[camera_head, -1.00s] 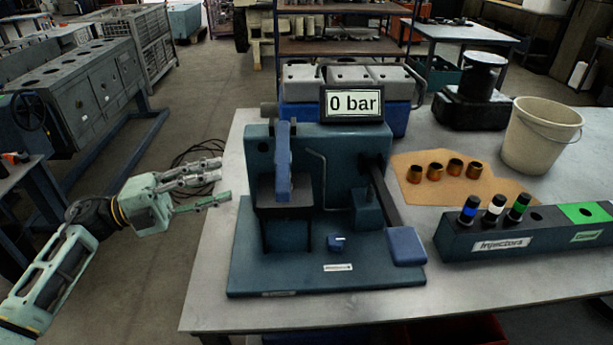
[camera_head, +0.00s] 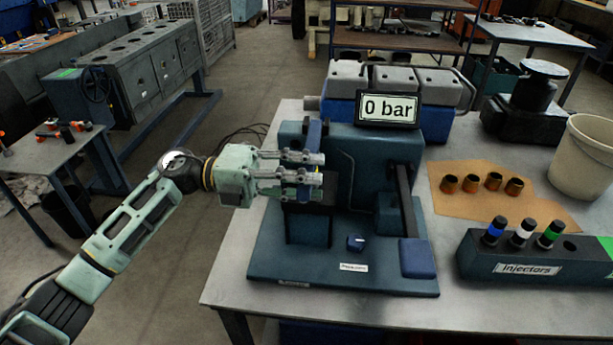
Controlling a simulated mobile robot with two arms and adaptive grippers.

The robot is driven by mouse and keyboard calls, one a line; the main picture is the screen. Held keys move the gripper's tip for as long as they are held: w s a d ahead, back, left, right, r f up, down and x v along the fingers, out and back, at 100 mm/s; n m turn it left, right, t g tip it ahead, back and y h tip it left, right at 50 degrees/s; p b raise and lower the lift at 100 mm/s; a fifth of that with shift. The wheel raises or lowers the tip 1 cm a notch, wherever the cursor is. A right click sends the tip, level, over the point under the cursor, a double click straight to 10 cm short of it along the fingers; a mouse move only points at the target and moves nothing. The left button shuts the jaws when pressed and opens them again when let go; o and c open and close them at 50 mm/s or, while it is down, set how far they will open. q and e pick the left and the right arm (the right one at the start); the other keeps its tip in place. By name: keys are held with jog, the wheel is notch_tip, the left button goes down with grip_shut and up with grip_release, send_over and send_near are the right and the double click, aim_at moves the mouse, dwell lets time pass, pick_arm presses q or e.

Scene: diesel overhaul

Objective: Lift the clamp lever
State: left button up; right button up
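The clamp lever (camera_head: 313,134) is a blue upright bar on the left side of the dark teal test stand (camera_head: 270,262). My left gripper (camera_head: 308,170) comes in from the left, with its fingers at the lower part of the lever. The fingers overlap the lever in the picture and hide part of it. I cannot tell whether they touch it or are closed on it. The display (camera_head: 388,108) on the stand reads "0 bar". My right gripper is not in view.
A pump lever with a blue end (camera_head: 417,258) slopes down at the stand's right.

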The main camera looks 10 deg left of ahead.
pick_arm(q)
jog(key=c, duration=0.7)
grip_shut()
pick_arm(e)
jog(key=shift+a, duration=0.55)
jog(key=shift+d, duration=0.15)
